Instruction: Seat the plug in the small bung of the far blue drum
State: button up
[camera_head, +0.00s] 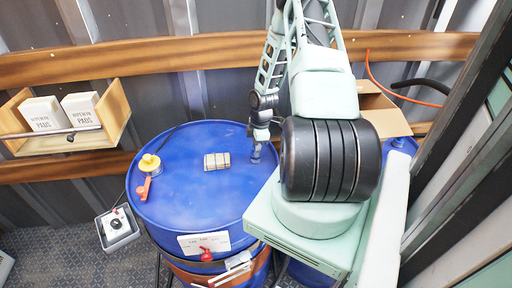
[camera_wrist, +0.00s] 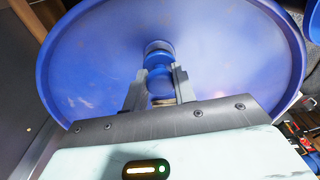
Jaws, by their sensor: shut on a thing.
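A large blue drum (camera_head: 195,205) stands in the middle of the head view, and its round top fills much of the wrist view (camera_wrist: 90,60). My gripper (camera_head: 257,150) is over the right part of that top, pointing down. In the wrist view my gripper (camera_wrist: 158,78) is shut on a blue plug (camera_wrist: 158,76), with one grey finger on each side.
A wooden shelf (camera_head: 70,138) with white boxes is at left. A second blue drum (camera_head: 404,145) and an open carton (camera_head: 385,115) are at right.

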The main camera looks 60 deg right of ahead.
jog(key=shift+f, duration=0.4)
jog(key=o, duration=1)
jog(key=r+b, duration=0.1)
jog(key=r, duration=0.4)
jog(key=s+d+r+b, duration=0.1)
jog(key=r, duration=0.5)
jog(key=r+b, duration=0.1)
jog(key=r, duration=0.5)
jog(key=shift+s+d+r, duration=0.15)
jog(key=shift+s+r, duration=0.05)
jog(key=shift+s, duration=0.05)
